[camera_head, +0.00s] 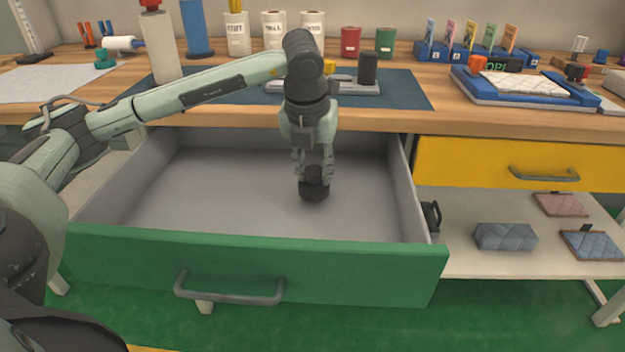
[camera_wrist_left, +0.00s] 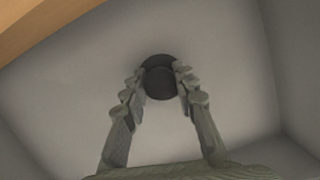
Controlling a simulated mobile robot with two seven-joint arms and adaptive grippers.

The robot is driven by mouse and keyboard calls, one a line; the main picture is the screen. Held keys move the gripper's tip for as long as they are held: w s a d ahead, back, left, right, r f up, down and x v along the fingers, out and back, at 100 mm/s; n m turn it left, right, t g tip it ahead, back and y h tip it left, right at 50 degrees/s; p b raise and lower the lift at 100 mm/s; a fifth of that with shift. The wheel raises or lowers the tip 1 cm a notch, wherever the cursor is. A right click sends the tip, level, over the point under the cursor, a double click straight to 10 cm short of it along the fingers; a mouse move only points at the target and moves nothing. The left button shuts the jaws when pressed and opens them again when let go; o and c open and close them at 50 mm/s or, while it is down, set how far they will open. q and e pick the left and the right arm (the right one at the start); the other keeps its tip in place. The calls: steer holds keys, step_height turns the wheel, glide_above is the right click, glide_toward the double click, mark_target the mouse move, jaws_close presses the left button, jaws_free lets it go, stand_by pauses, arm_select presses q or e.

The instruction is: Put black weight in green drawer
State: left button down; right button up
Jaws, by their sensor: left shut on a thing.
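The black weight (camera_head: 314,189) is a short dark cylinder inside the open green drawer (camera_head: 250,262), right of the middle of its grey floor. It also shows in the left wrist view (camera_wrist_left: 159,77) between the fingertips. My left gripper (camera_head: 313,176) points down into the drawer and is shut on the weight; its fingers (camera_wrist_left: 160,80) are on both sides of it. The weight is at or just above the drawer floor; I cannot tell whether it touches. My right gripper is in neither view.
The wooden worktop (camera_head: 390,122) overhangs the back of the drawer. A closed yellow drawer (camera_head: 470,163) is on the right, above a shelf with folded quilted pads (camera_head: 505,237). A blue tray (camera_head: 520,90) with a white mattress is on the worktop. The drawer floor is otherwise empty.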

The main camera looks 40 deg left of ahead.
arm_select(q)
steer(key=shift+f, duration=1.25)
steer(key=c, duration=1.2)
jaws_free()
steer(key=shift+f, duration=0.1)
steer(key=v, duration=1.2)
